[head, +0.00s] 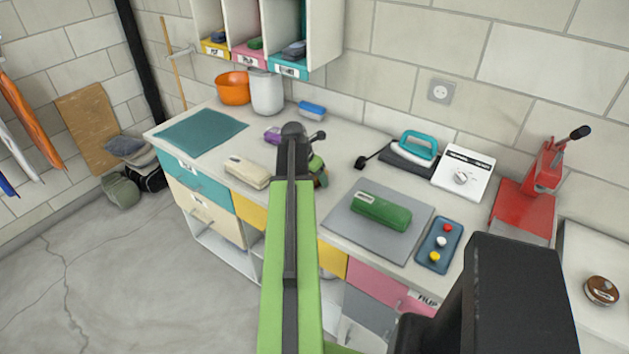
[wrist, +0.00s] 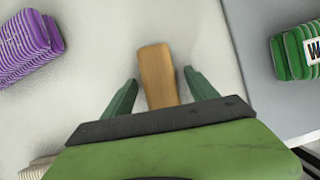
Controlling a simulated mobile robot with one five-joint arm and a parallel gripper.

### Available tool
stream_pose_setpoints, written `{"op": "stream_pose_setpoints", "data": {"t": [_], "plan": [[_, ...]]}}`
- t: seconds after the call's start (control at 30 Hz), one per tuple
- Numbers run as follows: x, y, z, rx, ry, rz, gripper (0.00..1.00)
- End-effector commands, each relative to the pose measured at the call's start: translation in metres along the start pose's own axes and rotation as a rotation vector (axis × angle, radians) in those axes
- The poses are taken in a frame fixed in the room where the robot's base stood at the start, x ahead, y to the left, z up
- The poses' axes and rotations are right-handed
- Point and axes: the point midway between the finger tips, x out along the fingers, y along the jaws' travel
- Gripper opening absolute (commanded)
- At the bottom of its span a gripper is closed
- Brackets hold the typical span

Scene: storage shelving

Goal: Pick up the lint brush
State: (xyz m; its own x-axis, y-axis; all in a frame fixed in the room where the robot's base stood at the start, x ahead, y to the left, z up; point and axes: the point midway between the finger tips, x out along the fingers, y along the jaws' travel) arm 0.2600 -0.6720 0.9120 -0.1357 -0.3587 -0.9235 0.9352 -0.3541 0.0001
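A tan wooden handle (wrist: 157,72), which looks like part of the lint brush, lies on the pale worktop in the wrist view. My gripper (wrist: 160,78) is open, with one green finger on each side of the handle and gaps showing on both sides. The handle's near end is hidden behind the gripper body, so I cannot see what it joins to. In the head view my arm covers most of this spot, and only a bit of the green gripper (head: 317,164) shows beside it.
A purple ribbed object (wrist: 28,45) lies left and a green ribbed one (wrist: 298,50) right. On the worktop stand a grey mat (head: 345,222), a blue tray (head: 431,257) with coloured knobs, an iron (head: 418,146) and a cream block (head: 246,172). Cubbies (head: 325,35) hang behind.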

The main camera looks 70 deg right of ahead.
Motion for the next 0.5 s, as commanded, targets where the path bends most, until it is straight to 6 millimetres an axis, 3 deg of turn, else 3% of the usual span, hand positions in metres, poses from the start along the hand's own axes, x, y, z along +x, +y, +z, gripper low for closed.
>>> {"op": "stream_pose_setpoints", "data": {"t": [0.07,0.5], "plan": [[0.0,0.0,-0.0002,0.0,0.001,0.0,0.57],[0.0001,0.0001,-0.0002,0.0,0.001,0.0,0.0]]}}
